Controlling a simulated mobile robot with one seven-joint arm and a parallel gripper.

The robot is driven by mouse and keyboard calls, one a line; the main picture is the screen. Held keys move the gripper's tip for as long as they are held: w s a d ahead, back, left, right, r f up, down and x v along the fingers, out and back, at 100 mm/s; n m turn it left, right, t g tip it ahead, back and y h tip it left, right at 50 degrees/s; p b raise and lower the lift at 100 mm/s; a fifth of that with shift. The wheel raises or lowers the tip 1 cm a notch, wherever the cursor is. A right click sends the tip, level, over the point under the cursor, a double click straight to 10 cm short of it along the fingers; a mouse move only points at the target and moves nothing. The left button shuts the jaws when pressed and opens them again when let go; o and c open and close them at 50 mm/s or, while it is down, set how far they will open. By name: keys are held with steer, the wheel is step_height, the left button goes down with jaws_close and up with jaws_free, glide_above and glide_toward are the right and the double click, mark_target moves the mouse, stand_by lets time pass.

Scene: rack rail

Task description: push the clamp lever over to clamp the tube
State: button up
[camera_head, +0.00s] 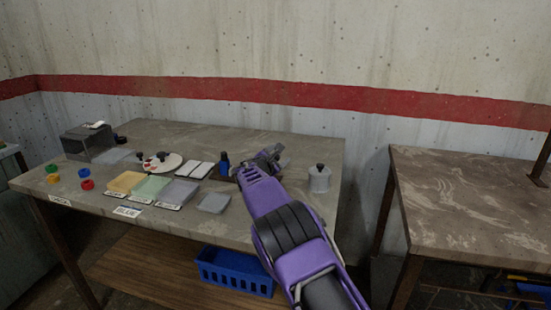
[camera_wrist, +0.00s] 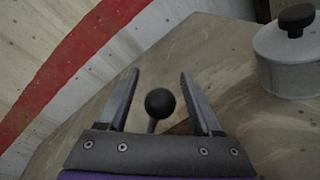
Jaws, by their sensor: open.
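A round black knob (camera_wrist: 160,103) on a short pale stem shows in the wrist view; it looks like the end of the clamp lever. My gripper (camera_wrist: 158,74) is open, with one finger on each side of the knob and a visible gap to both. The fingers appear apart from it and hold nothing. In the head view my gripper (camera_head: 270,155) is over the back right part of the table (camera_head: 320,150), and my purple arm hides what lies under it. I cannot make out the tube or the clamp body in either view.
A grey lidded pot (camera_head: 319,180) with a black knob stands right of my gripper; the wrist view shows it too (camera_wrist: 290,62). A dark blue bottle (camera_head: 224,164) stands close on the left. Colored trays and small caps fill the table's left side. A wall is behind.

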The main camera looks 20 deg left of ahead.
steer(key=s+a+r, duration=0.1)
steer(key=s+r, duration=0.1)
steer(key=s, duration=1.5)
steer(key=shift+r+b, duration=0.3)
steer(key=shift+r, duration=0.1)
steer(key=shift+c, duration=0.3)
